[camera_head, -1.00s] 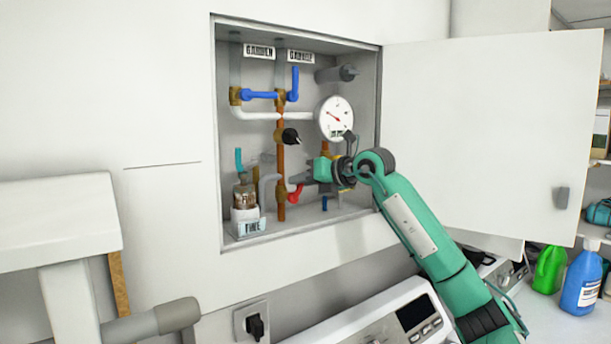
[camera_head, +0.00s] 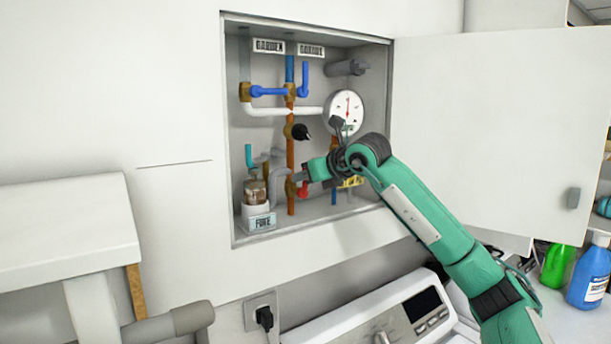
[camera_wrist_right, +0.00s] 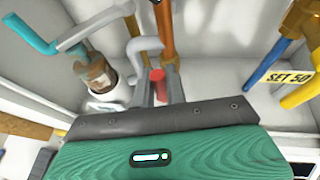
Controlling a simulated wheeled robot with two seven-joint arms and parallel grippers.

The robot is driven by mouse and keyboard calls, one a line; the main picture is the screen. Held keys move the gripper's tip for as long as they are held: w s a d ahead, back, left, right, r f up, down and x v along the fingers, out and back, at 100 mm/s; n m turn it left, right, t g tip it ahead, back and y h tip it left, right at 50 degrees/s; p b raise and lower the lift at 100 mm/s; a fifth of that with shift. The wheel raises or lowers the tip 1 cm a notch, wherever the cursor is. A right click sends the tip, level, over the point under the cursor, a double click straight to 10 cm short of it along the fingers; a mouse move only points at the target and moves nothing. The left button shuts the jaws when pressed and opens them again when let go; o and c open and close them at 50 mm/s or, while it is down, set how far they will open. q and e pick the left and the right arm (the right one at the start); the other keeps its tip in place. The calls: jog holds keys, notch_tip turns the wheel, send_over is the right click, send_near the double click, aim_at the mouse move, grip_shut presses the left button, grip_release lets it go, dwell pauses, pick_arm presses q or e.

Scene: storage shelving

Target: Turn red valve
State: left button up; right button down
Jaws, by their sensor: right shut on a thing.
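The red valve (camera_head: 304,189) sits low in the open wall cabinet, beside the vertical copper pipe (camera_head: 290,160). Only a small part of its red handle shows. My right gripper (camera_head: 298,181) reaches into the cabinet from the right and is shut on the red valve. In the right wrist view the red handle (camera_wrist_right: 157,84) shows between the two grey fingers (camera_wrist_right: 157,92). The round pressure gauge (camera_head: 344,113) is above my right wrist, its red needle near upright. My left gripper is not in view.
The cabinet door (camera_head: 490,130) stands open at the right. Two blue handles (camera_head: 268,91) (camera_head: 304,79) and a black knob (camera_head: 301,132) are above the gripper. A glass-and-white filter (camera_head: 256,199) stands left. A yellow "SET 50" tag (camera_wrist_right: 290,76) hangs right, near a blue handle.

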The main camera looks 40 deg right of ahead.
jog(key=shift+f, duration=0.15)
jog(key=c, duration=1.4)
grip_release()
jog(key=shift+c, duration=0.2)
jog(key=b+v, duration=0.5)
jog(key=v, duration=0.9)
jog(key=shift+w, duration=0.1)
